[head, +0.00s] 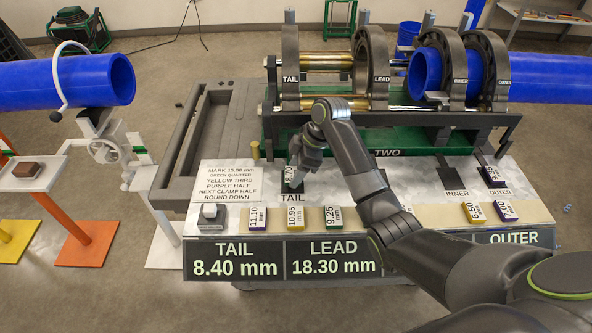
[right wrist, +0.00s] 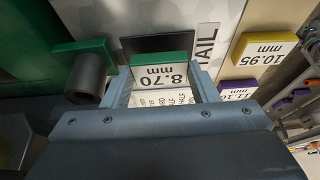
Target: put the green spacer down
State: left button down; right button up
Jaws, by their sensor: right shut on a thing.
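My right gripper (head: 293,182) is shut on the green spacer (right wrist: 163,62), which has a white label reading 8.70 mm. The label also shows in the head view, at the dark TAIL pad (right wrist: 160,42) on the cart's front panel. In the right wrist view the spacer sits between the two fingers, with part of the pad visible beyond it. I cannot tell whether the spacer touches the pad. My left gripper is not in view.
Spacers marked 11.10 (head: 258,217), 10.95 (head: 295,217) and 9.25 (head: 333,217) lie on the front strip. Dark clamp rings (head: 374,65) rise behind. More spacers lie at the right, beyond my arm.

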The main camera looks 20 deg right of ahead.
jog(key=shift+f, duration=0.55)
jog(key=shift+f, duration=0.15)
jog(key=o, duration=0.7)
jog(key=shift+r, duration=0.2)
jog(key=shift+v, duration=6.1)
jog(key=shift+s+f, duration=0.1)
jog(key=shift+f, duration=0.1)
